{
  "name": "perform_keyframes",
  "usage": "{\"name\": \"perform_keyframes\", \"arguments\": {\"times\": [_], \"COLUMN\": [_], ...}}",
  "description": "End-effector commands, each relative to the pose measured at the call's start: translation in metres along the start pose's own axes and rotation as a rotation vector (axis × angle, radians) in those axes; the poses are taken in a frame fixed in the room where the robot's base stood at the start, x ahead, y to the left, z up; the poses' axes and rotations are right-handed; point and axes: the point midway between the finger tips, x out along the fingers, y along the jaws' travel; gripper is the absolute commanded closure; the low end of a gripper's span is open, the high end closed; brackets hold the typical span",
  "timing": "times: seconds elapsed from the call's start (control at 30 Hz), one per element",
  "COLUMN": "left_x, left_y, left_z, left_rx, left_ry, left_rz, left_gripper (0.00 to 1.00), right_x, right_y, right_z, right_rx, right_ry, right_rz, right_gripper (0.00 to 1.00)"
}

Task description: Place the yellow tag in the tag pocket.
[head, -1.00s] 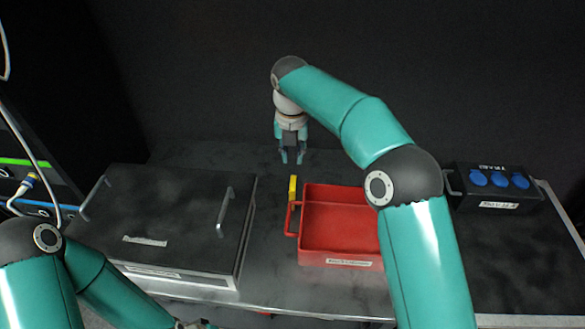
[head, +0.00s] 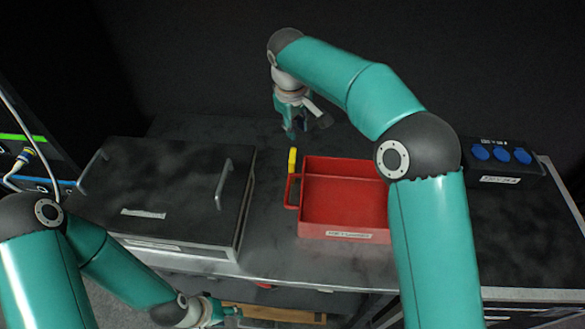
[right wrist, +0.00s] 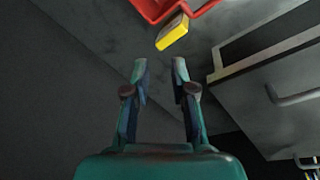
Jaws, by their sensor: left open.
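The yellow tag (head: 292,160) is a small block standing on the dark bench, beside the left rear of the red tray (head: 345,228). It also shows in the right wrist view (right wrist: 172,33), beyond my fingertips. My right gripper (head: 305,132) is above the bench, behind the tag and apart from it. In the right wrist view its two fingers (right wrist: 160,66) are spread with nothing between them. My left gripper (head: 229,312) is low at the bottom of the head view, below the bench's front edge, small and partly seen. I cannot make out the tag pocket.
A dark case (head: 160,190) with metal handles stands left of the tray. A black box with blue sockets (head: 502,153) is at the right. A wooden-looking strip (head: 275,313) lies below the bench's front edge. Bench behind the tray is clear.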

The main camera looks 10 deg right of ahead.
Motion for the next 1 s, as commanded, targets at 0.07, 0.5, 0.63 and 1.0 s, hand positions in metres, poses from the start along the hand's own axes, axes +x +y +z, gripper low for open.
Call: {"name": "perform_keyframes", "arguments": {"times": [0.07, 0.5, 0.63, 1.0], "left_x": [0.009, 0.076, 0.081, 0.08], "left_y": [-0.003, -0.027, -0.029, -0.029], "left_z": [0.0, 0.0, 0.0, -0.001], "left_rx": [0.0, 0.0, 0.0, 0.0], "left_ry": [0.0, -0.001, 0.0, 0.0], "left_rz": [0.0, 0.0, 0.0, 0.0], "left_gripper": [0.52, 0.52, 0.52, 0.52], "right_x": [0.001, -0.019, -0.026, 0.033], "right_y": [-0.003, -0.032, -0.036, -0.03], "right_z": [0.002, 0.02, 0.018, 0.009], "right_rx": [0.2, 0.891, 0.884, 0.879], "right_ry": [0.013, 0.18, 0.207, 0.201], "right_rz": [0.014, 0.045, 0.036, 0.037], "right_gripper": [0.75, 0.75, 0.75, 0.75]}}
